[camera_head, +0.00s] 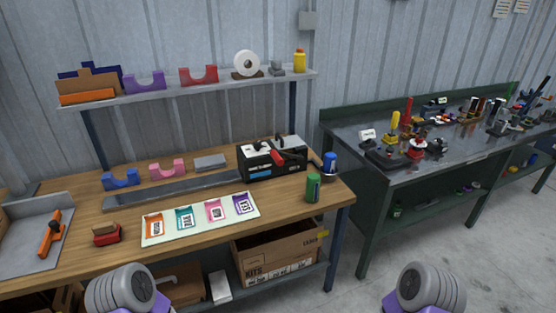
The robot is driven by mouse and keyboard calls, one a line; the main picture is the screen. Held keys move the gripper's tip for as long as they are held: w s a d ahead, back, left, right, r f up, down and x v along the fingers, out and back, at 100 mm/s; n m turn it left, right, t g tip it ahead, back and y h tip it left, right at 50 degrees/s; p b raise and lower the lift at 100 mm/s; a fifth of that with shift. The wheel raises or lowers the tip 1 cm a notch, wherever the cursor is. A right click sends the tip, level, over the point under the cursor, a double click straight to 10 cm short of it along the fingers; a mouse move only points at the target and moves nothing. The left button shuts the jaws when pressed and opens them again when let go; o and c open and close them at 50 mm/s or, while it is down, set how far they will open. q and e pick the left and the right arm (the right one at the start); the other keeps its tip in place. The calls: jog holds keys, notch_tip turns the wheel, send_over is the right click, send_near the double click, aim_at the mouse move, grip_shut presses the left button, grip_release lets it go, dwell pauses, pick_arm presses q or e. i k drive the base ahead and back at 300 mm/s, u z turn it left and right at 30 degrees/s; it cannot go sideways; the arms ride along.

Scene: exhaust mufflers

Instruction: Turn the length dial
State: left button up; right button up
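A black box-shaped machine (257,174) with a red and white part and a dark lever on top stands at the right back of the wooden workbench (120,205). Light and blue labels show on its front. I cannot make out a length dial at this size. Grey rounded links of my two arms show at the bottom edge, one left of the middle and one right. Neither gripper is in view, and nothing of mine is near the machine.
A green can (313,188) and a blue-topped can (329,163) stand right of the machine. A card with colored labels (172,238) lies in front. A dark green bench (350,145) with tools stands right, beyond a floor gap.

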aim_at(257, 145)
jog(key=z, duration=1.35)
jog(key=i, duration=1.55)
jog(key=u, duration=2.35)
